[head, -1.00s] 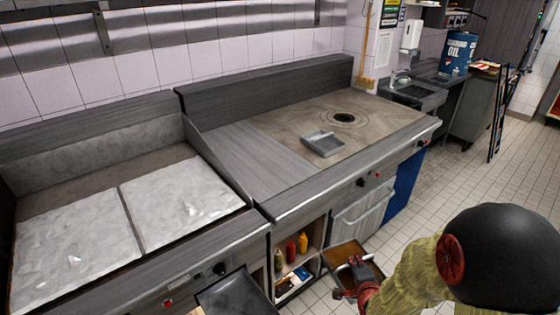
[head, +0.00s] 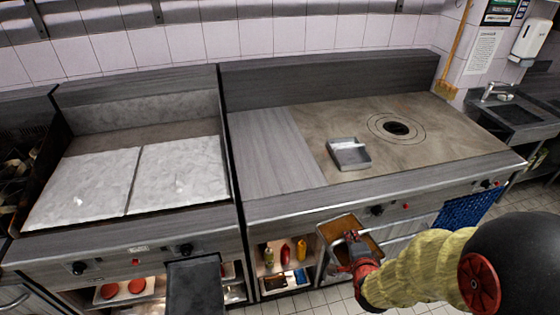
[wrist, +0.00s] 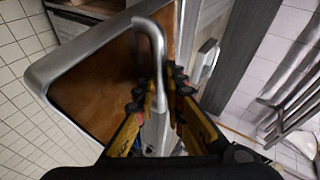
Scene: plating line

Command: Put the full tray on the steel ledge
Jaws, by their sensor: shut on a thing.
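My gripper (head: 356,246) is shut on the handle of a metal tray (head: 322,238) with a brown inside, in front of the cooking range. In the wrist view the fingers (wrist: 160,100) close around the tray's bent steel handle (wrist: 152,35); the tray (wrist: 85,45) is tilted in that view. Its brown inside looks flat; I cannot tell its contents. A flat grey steel surface (head: 272,150), which may be the steel ledge, lies left of the hotplate and is bare. The held tray is in front of and below the range top, apart from this surface.
A small grey metal pan (head: 349,155) sits on the hotplate (head: 420,125), near its round burner. A griddle with two pale plates (head: 130,180) stands to the left. Bottles (head: 284,252) stand on a low shelf. A dark panel (head: 195,285) juts out below the griddle.

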